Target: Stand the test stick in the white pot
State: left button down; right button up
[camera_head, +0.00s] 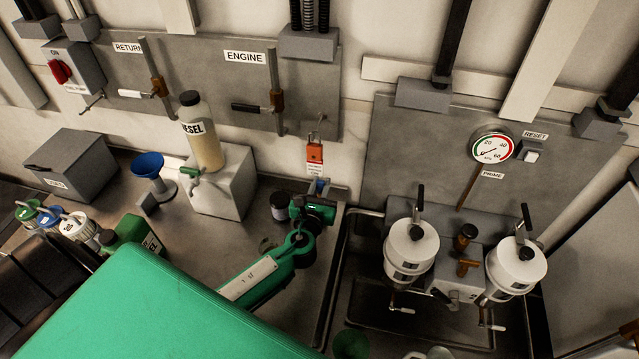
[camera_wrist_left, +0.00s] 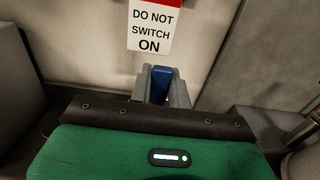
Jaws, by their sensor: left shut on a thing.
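My left gripper (camera_head: 320,187) is at the end of the green arm, just below a hanging red-and-white tag (camera_head: 314,155). In the left wrist view its grey fingers (camera_wrist_left: 160,88) are shut on a small blue thing (camera_wrist_left: 159,83). Most of that thing is hidden, and I cannot tell whether it is the test stick. A white pot (camera_head: 74,227) stands at the far left of the bench beside a blue one (camera_head: 48,217) and a green one (camera_head: 27,212). The gripper is well to the right of these pots. My right gripper is not in view.
A diesel bottle (camera_head: 201,135) stands on a white block (camera_head: 228,185), with a blue funnel (camera_head: 148,167) to its left. A dark round pot (camera_head: 281,206) is close beside my wrist. Two white canisters (camera_head: 411,247) (camera_head: 515,266) stand at right. A grey box (camera_head: 76,164) is at left.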

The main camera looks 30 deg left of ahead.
pick_arm(q)
jog(key=shift+d+f, duration=0.15)
jog(key=c, duration=1.7)
grip_release()
jog(key=o, duration=0.4)
jog(key=shift+a+f, duration=0.1)
jog(key=shift+a, duration=0.15)
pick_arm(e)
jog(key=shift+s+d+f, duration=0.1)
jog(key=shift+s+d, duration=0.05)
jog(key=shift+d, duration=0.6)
pick_arm(q)
jog(key=shift+d, duration=0.1)
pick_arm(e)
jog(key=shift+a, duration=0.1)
pick_arm(q)
jog(key=shift+r, duration=0.25)
jog(key=b+v, duration=0.2)
jog(key=v, duration=1)
jog(key=shift+b, duration=0.4)
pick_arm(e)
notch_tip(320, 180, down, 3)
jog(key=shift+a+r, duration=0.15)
